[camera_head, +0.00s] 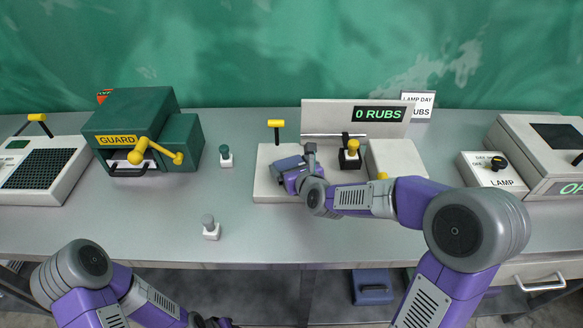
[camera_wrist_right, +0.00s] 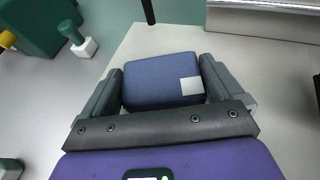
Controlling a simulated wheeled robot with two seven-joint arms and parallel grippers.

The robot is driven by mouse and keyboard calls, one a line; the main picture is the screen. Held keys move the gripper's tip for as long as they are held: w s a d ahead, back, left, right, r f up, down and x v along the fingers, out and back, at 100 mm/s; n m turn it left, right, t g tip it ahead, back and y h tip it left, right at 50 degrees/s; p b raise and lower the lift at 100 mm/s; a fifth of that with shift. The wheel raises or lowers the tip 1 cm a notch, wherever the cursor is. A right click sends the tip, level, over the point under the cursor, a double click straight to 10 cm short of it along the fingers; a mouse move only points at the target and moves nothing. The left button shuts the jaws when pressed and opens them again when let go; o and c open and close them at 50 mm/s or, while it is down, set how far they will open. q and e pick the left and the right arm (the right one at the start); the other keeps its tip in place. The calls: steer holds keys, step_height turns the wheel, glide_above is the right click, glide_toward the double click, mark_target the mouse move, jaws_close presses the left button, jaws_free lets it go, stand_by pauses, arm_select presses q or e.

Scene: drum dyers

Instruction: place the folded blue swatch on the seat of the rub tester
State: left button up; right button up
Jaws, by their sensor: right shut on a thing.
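The folded blue swatch (camera_wrist_right: 155,82) is a rounded dark blue block with a pale square at one corner. My right gripper (camera_head: 287,167) is shut on it, with one finger along each side in the right wrist view. The swatch is over the pale left plate of the rub tester (camera_head: 268,190); whether it touches the plate I cannot tell. The tester has a back panel reading 0 RUBS, a yellow-topped lever and a black block with a yellow knob. My right gripper and arm hide part of the plate. My left gripper (camera_head: 212,322) is at the bottom edge, mostly cut off.
A green guarded machine (camera_head: 125,115) with a yellow handle stands to the left. A green-topped stamp (camera_head: 225,157) and a grey-topped stamp (camera_head: 210,228) stand on the steel bench. A lamp box (camera_head: 490,172) is at the right. The front left bench is mostly clear.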

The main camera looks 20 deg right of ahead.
steer(key=shift+f, duration=0.15)
steer(key=o, duration=0.7)
steer(key=shift+r, duration=0.2)
steer(key=shift+s+d+r, duration=0.1)
steer(key=shift+s+r, duration=0.1)
steer(key=shift+s, duration=0.1)
steer(key=p+v, duration=0.1)
steer(key=v, duration=1)
steer(key=shift+s, duration=0.15)
